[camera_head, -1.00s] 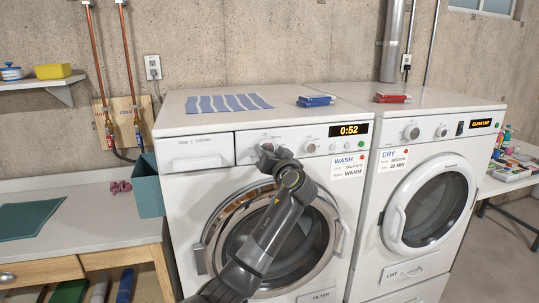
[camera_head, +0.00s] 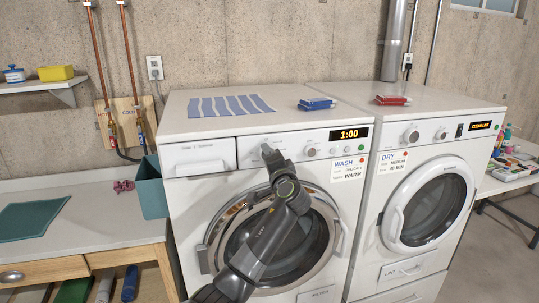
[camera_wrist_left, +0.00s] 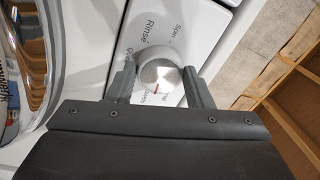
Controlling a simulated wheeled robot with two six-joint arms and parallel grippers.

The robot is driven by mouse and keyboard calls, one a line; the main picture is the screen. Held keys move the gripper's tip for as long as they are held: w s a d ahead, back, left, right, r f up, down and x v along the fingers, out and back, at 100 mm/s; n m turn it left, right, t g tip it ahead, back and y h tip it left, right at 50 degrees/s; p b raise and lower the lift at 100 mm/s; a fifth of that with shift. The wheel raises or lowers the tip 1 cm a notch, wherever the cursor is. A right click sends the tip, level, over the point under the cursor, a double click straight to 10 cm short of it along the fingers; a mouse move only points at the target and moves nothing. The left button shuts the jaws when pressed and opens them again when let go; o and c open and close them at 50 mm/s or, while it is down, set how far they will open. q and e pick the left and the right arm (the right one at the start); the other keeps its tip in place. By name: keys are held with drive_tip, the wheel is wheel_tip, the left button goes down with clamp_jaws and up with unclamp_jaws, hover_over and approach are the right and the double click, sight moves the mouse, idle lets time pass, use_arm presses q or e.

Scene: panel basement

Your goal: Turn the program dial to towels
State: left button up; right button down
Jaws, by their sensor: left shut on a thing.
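The washer (camera_head: 216,229) stands left of the dryer, and its display (camera_head: 349,134) reads 1:00. My left gripper (camera_head: 267,152) is at the washer's control panel and hides most of the program dial there. In the left wrist view the white round program dial (camera_wrist_left: 161,70) sits between the two fingers of my left gripper (camera_wrist_left: 161,82), which is shut on it. Its red mark points toward the lower labels, which are small and partly covered by the gripper. "Rinse" and "Spin" are printed beyond the dial. My right gripper is not in view.
A second knob (camera_head: 310,152) sits right of my gripper on the same panel. The WASH card (camera_head: 349,169) is below the display. A teal bin (camera_head: 150,188) hangs at the washer's left side. The dryer (camera_head: 384,238) stands close on the right.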

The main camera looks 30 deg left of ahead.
use_arm(q)
drive_tip(key=shift+m, duration=0.7)
drive_tip(key=o, duration=1)
drive_tip(key=shift+b+v, duration=2.75)
drive_tip(key=shift+v, duration=6)
drive_tip(key=shift+a, duration=0.1)
